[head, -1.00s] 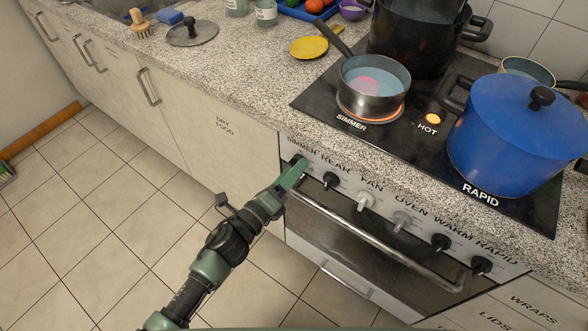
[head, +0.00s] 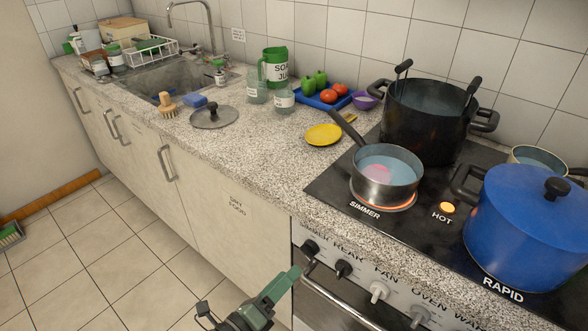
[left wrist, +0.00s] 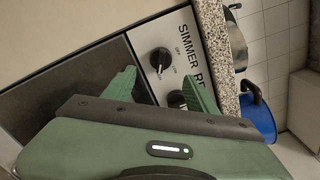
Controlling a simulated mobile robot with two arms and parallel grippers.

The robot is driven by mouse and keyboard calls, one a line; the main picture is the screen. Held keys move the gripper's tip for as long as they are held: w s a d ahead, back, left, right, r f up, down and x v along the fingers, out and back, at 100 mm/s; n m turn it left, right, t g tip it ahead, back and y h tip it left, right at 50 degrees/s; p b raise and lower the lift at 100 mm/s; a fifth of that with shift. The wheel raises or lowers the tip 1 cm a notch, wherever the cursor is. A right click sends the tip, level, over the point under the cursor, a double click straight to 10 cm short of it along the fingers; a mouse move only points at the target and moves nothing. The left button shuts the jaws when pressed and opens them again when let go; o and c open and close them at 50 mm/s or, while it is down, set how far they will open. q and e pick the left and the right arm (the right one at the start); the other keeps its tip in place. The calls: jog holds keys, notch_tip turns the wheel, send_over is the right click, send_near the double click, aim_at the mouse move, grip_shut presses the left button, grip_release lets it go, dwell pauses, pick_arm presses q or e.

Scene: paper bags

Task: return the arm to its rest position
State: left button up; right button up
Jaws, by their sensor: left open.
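My left gripper (head: 284,284) is at the bottom of the head view, green, just below and left of the SIMMER knob (head: 309,248) on the stove's front panel. In the left wrist view the gripper (left wrist: 160,92) has its two green fingers spread apart with nothing held between them. A black knob (left wrist: 161,60) under the SIMMER label shows beyond the gap, apart from the fingers. The small pan (head: 388,193) with liquid and a pink patch sits on the glowing SIMMER burner. My right gripper is not in view.
A blue lidded pot (head: 520,235) and a black pot (head: 425,125) stand on the hob (head: 330,185). The orange HOT light (head: 447,208) is lit.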

pick_arm(q)
jog(key=s+a+f+n+g+y+p, duration=0.1)
jog(key=a+f+n+y, duration=0.3)
jog(key=f, duration=0.4)
jog(key=a+f+n+g+y, duration=0.1)
jog(key=a+f+n, duration=0.2)
jog(key=f+n, duration=0.35)
jog(key=s+a+f+n+g+y+p, duration=0.1)
jog(key=s+a+f+n+g+y, duration=0.15)
jog(key=s+a+f, duration=0.4)
jog(key=s+a+f+n+g+y+p, duration=0.1)
jog(key=s+f+n, duration=0.25)
jog(key=f, duration=0.65)
jog(key=s+a+f+n+g, duration=0.1)
jog(key=s+f+n, duration=0.3)
jog(key=s, duration=0.5)
jog(key=s+a+f+n+g+y, duration=0.1)
jog(key=s+f+n+g, duration=0.3)
jog(key=s, duration=0.5)
jog(key=s+a+f+n+g+y+p, duration=0.1)
jog(key=s+a+f+n+g, duration=0.1)
jog(key=s, duration=0.8)
notch_tip(320, 180, down, 3)
jog(key=shift+a+f+n+g, duration=0.2)
jog(key=shift+a+n+g, duration=0.25)
jog(key=shift+n, duration=0.8)
